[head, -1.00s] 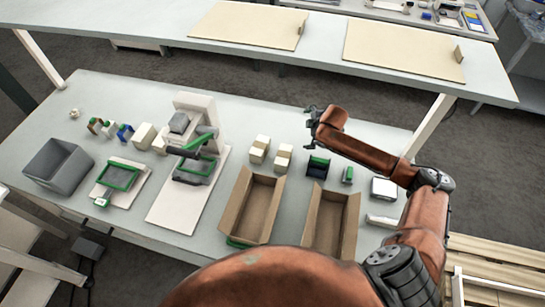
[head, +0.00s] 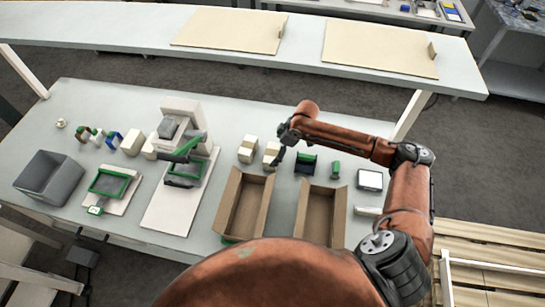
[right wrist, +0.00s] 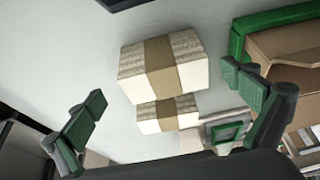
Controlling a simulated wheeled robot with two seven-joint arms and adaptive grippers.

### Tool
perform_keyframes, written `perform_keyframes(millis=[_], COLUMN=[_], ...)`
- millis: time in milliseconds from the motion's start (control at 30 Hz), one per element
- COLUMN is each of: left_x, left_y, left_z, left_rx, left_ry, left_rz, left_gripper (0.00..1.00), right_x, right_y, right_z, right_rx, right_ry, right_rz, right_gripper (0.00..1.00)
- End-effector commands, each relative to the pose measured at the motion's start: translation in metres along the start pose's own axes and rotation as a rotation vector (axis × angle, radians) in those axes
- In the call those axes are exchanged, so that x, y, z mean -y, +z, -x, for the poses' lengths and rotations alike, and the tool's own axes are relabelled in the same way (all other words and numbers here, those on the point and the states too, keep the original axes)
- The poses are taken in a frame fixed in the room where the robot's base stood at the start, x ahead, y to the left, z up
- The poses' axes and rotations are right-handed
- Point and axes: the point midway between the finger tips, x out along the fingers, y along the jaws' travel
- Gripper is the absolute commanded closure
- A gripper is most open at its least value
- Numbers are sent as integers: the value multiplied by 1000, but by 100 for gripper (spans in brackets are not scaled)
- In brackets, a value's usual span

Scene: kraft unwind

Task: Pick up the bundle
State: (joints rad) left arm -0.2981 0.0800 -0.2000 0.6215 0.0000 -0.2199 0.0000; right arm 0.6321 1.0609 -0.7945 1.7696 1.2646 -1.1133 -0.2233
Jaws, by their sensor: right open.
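Two off-white bundles, each with a brown paper band, lie on the grey table. In the head view the left bundle (head: 248,148) is clear, and the right bundle (head: 271,152) is partly hidden by my right gripper (head: 284,145). In the right wrist view a nearer bundle (right wrist: 164,65) sits between the spread green-padded fingers of the open, empty right gripper (right wrist: 163,86). A second bundle (right wrist: 168,115) lies just beyond it. No finger visibly touches either bundle. My left gripper is not in view.
Two open cardboard boxes (head: 219,204) (head: 346,213) stand in front of the bundles. A green-and-black holder (head: 305,164) is right of the gripper. A white press-like stand (head: 182,108) is to the left, and a grey bin (head: 49,178) is farther left.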

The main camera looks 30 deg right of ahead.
Motion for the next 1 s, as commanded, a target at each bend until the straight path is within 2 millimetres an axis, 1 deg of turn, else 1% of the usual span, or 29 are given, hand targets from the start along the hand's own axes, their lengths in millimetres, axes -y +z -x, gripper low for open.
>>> perform_keyframes(millis=[200, 300, 400, 567, 1000], left_x=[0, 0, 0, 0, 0], left_y=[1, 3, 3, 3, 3], left_z=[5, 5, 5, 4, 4], left_rx=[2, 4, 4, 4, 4], left_ry=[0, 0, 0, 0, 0], left_rz=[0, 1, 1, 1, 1], left_gripper=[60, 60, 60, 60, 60], right_x=[6, 5, 5, 4, 5], right_y=[-1, -1, 0, 0, 0], right_z=[-28, -42, -48, -48, -47], right_rx=[1, 0, 1, 1, 1], right_ry=[-2, -1, 1, 2, 1], right_rz=[0, -1, 1, 1, 1], right_gripper=[0, 0, 0, 0, 30])
